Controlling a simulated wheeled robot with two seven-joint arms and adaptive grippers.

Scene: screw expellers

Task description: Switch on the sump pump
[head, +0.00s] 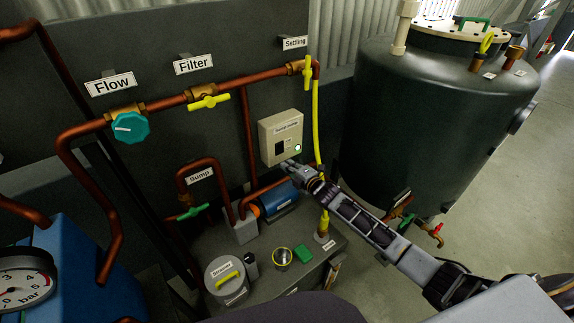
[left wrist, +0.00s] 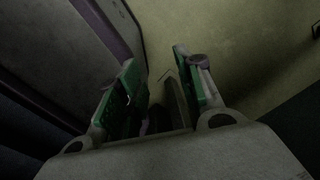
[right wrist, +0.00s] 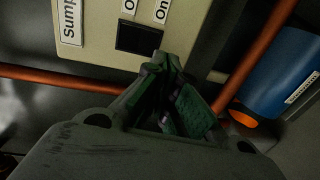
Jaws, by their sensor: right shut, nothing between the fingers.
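The cream sump pump switch box (head: 280,137) is fixed to the dark panel in the head view. It has a black switch (head: 279,148) and a small pale, bright lamp (head: 298,148). In the right wrist view the black switch (right wrist: 138,38) sits just beyond the fingertips, below printed "On" lettering. My right gripper (head: 287,165) is shut and empty at the lower edge of the box; I cannot tell whether it touches. The right fingertips also show in the right wrist view (right wrist: 165,65). My left gripper (left wrist: 158,75) is open and empty, seen only in the left wrist view.
A copper pipe (head: 247,135) runs left of the box and a yellow hose (head: 316,120) right of it. A blue pump (head: 281,197) lies below. A large dark tank (head: 430,115) stands right.

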